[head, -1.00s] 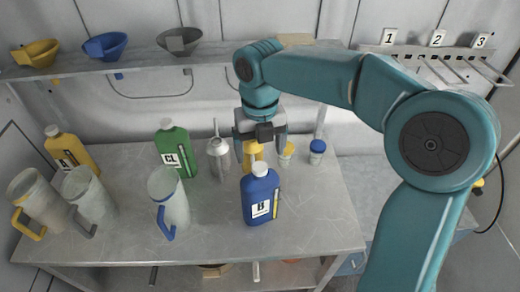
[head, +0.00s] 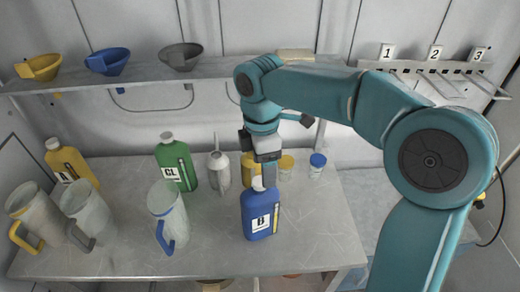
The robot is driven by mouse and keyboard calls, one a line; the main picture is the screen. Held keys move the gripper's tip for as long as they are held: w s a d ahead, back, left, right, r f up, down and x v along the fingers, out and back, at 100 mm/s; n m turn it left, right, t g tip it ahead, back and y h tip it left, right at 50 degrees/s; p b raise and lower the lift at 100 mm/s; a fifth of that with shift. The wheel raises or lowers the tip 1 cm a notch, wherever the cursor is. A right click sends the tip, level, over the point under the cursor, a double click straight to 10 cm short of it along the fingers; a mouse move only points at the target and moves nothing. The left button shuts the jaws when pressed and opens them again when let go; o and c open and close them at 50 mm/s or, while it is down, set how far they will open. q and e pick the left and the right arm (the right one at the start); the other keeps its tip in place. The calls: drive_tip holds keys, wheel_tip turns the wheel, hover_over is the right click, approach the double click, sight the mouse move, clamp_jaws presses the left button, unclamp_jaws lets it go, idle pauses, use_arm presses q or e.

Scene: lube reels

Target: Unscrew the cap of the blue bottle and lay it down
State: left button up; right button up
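The blue bottle (head: 260,213), labelled B, stands upright on the table, with its pale cap (head: 258,184) on top and partly hidden. My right gripper (head: 268,174) points down just above and behind the cap. It is turned edge-on, so one finger hides the other, and I cannot tell whether the fingers touch the cap. My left gripper is not in view.
A green bottle (head: 175,163), a grey oil can (head: 219,172) and yellow jars (head: 286,166) stand behind on the table (head: 322,232). A jug with a blue handle (head: 168,212) stands to the left. The front right of the table is clear.

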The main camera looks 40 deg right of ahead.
sight(260, 181)
wheel_tip(260, 181, up, 11)
drive_tip(key=w+m+b, duration=0.1)
drive_tip(key=m+b, duration=0.3)
drive_tip(key=m, duration=0.1)
drive_tip(key=shift+t, duration=0.3)
wheel_tip(260, 181, down, 16)
drive_tip(key=shift+a+r+b, duration=0.1)
drive_tip(key=shift+a+b, duration=0.05)
drive_tip(key=shift+b, duration=0.5)
drive_tip(key=c, duration=1.1)
drive_tip(key=n+p, duration=0.1)
drive_tip(key=n, duration=0.2)
drive_tip(key=shift+r, duration=0.1)
drive_tip(key=n, duration=0.2)
drive_tip(key=shift+f+n, duration=0.2)
drive_tip(key=shift+n, duration=0.1)
drive_tip(key=shift+p, duration=0.35)
